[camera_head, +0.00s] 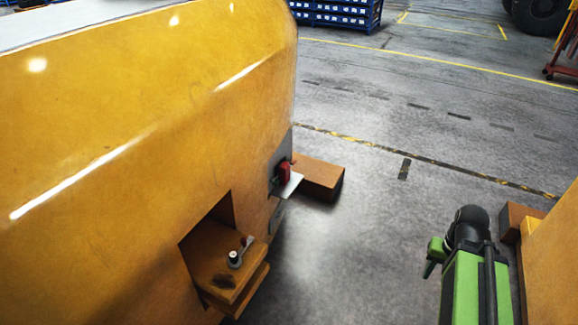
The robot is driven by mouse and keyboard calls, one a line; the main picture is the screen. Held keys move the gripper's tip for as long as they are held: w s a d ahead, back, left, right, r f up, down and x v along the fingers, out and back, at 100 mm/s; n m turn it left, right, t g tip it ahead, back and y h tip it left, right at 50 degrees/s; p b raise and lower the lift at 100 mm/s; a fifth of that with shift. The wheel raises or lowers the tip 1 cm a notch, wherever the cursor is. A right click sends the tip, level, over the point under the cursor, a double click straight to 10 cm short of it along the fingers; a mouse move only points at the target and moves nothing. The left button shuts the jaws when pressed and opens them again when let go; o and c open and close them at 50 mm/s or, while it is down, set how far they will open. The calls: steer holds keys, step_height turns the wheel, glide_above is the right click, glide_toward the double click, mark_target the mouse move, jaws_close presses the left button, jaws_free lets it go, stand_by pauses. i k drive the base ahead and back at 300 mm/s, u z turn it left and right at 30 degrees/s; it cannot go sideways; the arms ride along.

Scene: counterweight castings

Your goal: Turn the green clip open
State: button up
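I cannot make out a green clip in this view. On the end of the yellow casting (150,130), a red part (284,172) sits against a grey plate, with a pale flat tab below it. In a recess lower down, a brown block (215,262) carries a small silver-and-black knob (234,259) with a short lever and a bit of red beside it. My green and black arm stands at the lower right, well apart from the casting. A small green piece with a dark tip (431,267) at its left may be my gripper; its fingers cannot be told apart.
A brown block (318,178) lies on the floor by the casting's end. Another yellow body (556,265) with a brown block (515,218) stands at the right edge. Grey floor between is clear. Blue racks (337,12) stand at the back.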

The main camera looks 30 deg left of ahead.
mark_target(276, 182)
steer(key=i, duration=0.8)
steer(key=u, duration=0.4)
steer(key=k, duration=0.1)
steer(key=u, duration=2.1)
steer(key=k, duration=0.85)
steer(key=z, duration=0.15)
steer(key=i, duration=0.9)
steer(key=u, duration=0.1)
